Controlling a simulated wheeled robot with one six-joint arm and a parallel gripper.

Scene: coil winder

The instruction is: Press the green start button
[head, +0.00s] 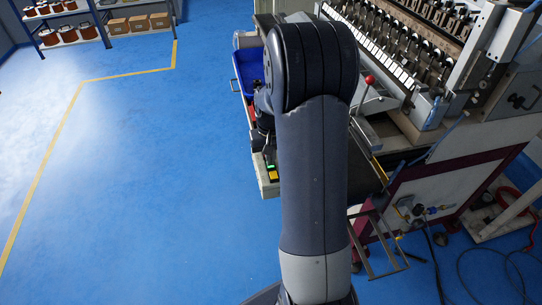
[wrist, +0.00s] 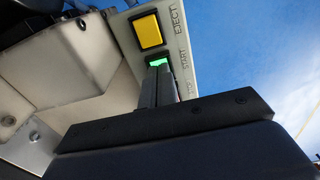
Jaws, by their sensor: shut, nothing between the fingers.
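The green start button (wrist: 157,61) shows in the wrist view, lit, on a pale panel (wrist: 178,42) with the word START beside it. My gripper (wrist: 157,74) is shut and empty, with its fingertips right at the green button and covering its lower part. I cannot tell whether they touch it. A larger yellow button (wrist: 149,30) marked EJECT sits on the same panel, apart from the fingers. In the head view the green button (head: 270,169) and the yellow button (head: 272,177) are small at the panel's end, left of my arm.
The winding machine (head: 420,60) with a red-knobbed lever (head: 369,80) stands to the right of my arm. A blue bin (head: 248,68) is behind the panel. Cables (head: 485,265) lie on the floor at right. The blue floor at left is clear up to the shelf (head: 95,22).

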